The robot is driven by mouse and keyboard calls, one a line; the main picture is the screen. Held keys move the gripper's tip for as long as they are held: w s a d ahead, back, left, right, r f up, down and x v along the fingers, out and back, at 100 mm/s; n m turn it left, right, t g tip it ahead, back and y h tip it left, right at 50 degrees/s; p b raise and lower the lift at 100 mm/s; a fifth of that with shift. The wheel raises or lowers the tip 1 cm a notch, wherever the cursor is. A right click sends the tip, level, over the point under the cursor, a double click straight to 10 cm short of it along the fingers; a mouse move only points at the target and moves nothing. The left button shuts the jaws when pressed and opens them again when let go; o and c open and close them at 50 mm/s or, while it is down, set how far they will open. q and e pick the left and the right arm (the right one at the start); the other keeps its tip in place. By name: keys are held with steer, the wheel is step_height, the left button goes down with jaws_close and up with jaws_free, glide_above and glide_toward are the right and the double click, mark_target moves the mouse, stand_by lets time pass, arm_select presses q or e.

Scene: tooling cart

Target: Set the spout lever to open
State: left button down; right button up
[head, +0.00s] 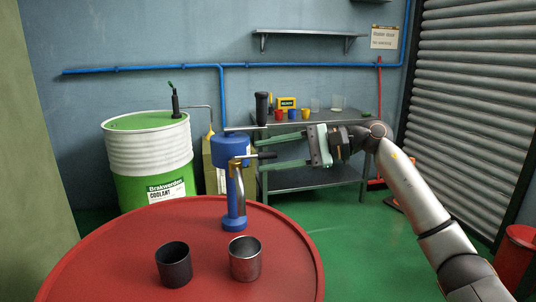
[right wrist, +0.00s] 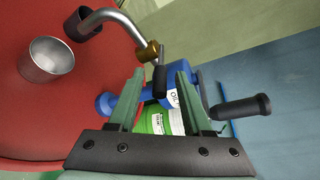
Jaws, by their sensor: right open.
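A blue pump (head: 229,149) stands on the red drum top, with a curved metal spout (head: 240,190) coming from its front. In the right wrist view the spout (right wrist: 118,22) ends in a brass collar (right wrist: 148,52). A small dark lever (right wrist: 160,79) sits by this collar; its exact setting cannot be told. My right gripper (head: 258,154) is open beside the pump, reaching in from the right. In the right wrist view its fingertips (right wrist: 160,70) stand on either side of the dark lever, without a visible grip. My left gripper is out of view.
The red drum top (head: 110,245) holds a dark cup (head: 174,268) and a metal cup (head: 245,261) in front of the pump. A black crank handle (right wrist: 240,107) sticks out beside my right finger. A green-and-white barrel (head: 150,160) and a grey workbench (head: 320,180) stand behind.

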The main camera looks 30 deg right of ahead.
steer(key=shift+w+a+f, duration=0.1)
steer(key=shift+w+a, duration=0.05)
jaws_close()
stand_by(0.4)
stand_by(1.0)
